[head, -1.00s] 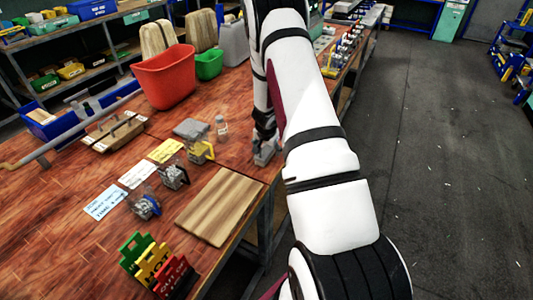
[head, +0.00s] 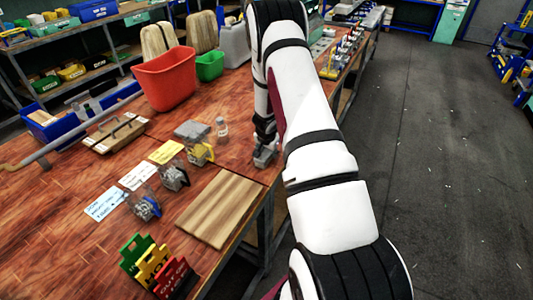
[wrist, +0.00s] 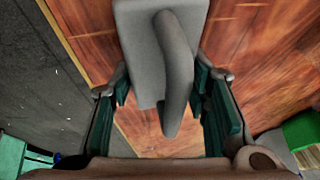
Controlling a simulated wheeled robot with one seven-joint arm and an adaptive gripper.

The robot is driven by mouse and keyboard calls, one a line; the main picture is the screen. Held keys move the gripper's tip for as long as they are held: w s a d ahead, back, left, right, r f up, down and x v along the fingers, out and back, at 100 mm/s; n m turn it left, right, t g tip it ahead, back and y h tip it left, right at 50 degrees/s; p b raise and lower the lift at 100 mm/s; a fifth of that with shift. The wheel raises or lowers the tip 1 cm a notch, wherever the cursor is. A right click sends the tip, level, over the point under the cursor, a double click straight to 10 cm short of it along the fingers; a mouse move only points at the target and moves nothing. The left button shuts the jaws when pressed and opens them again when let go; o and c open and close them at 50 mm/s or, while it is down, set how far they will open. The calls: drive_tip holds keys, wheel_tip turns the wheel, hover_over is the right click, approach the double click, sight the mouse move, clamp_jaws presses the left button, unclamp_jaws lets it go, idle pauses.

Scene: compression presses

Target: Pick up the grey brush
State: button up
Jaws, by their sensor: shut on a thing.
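The grey brush (wrist: 172,70) fills the top middle of the wrist view, a flat grey block with a thick, curved handle along it. My gripper (wrist: 161,88) has one dark green finger on each side of it and is shut on it. In the head view the grey brush (head: 264,157) shows small under the end of my arm, near the table's right edge. My fingers are mostly hidden there. I cannot tell whether the brush touches the table.
A wooden board (head: 221,208) lies nearby on the red-brown table (head: 60,215). A clear bottle (head: 221,130), a grey block (head: 191,130) and small caged devices stand left of the brush. A red bin (head: 166,78) and green bin (head: 209,66) stand behind. Open floor lies right.

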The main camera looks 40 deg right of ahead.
drive_tip(key=shift+r, duration=0.1)
drive_tip(key=shift+r+b, duration=0.75)
drive_tip(key=shift+r, duration=0.95)
drive_tip(key=s+a, duration=0.3)
drive_tip(key=s+a+r, duration=0.1)
drive_tip(key=s+a, duration=0.7)
drive_tip(key=shift+a+r+p, duration=0.2)
drive_tip(key=shift+a+p, duration=0.05)
drive_tip(key=shift+p, duration=0.1)
drive_tip(key=o, duration=0.7)
drive_tip(key=c, duration=0.5)
drive_tip(key=shift+s, duration=0.1)
